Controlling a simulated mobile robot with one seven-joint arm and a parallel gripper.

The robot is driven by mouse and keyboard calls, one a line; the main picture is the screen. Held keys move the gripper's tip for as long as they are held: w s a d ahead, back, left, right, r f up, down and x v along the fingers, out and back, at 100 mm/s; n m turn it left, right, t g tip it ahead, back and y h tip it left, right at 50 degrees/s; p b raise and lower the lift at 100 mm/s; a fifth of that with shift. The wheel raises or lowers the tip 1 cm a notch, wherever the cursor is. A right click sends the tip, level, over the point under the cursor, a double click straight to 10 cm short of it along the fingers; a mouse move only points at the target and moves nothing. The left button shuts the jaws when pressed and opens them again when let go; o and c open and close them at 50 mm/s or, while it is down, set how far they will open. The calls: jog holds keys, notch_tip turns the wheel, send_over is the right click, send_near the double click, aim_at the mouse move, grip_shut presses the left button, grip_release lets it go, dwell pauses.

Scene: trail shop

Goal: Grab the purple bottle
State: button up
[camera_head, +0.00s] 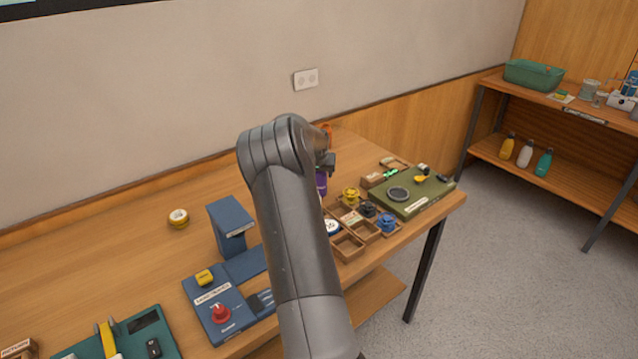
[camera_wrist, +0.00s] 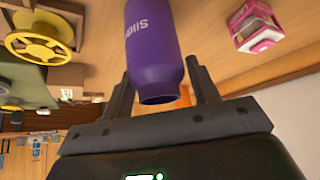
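The purple bottle (camera_wrist: 153,45) fills the top middle of the wrist view, with pale lettering on its side. Its narrower end points towards my gripper (camera_wrist: 160,78). My gripper's two fingers are spread apart, one on each side of that end, and I see no clear grip on it. In the head view a small part of the purple bottle (camera_head: 321,182) shows beside my arm on the wooden table. My arm hides most of it, and my gripper (camera_head: 329,163) is just above it.
A yellow spool (camera_wrist: 40,38) and a pink-and-white box (camera_wrist: 255,27) are near the bottle. Wooden compartment trays (camera_head: 348,247) and a green mat (camera_head: 412,197) lie to its right. A blue stand (camera_head: 230,222) is to the left. The table's back left is mostly clear.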

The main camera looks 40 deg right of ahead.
jog(key=c, duration=0.7)
jog(key=shift+r, duration=0.1)
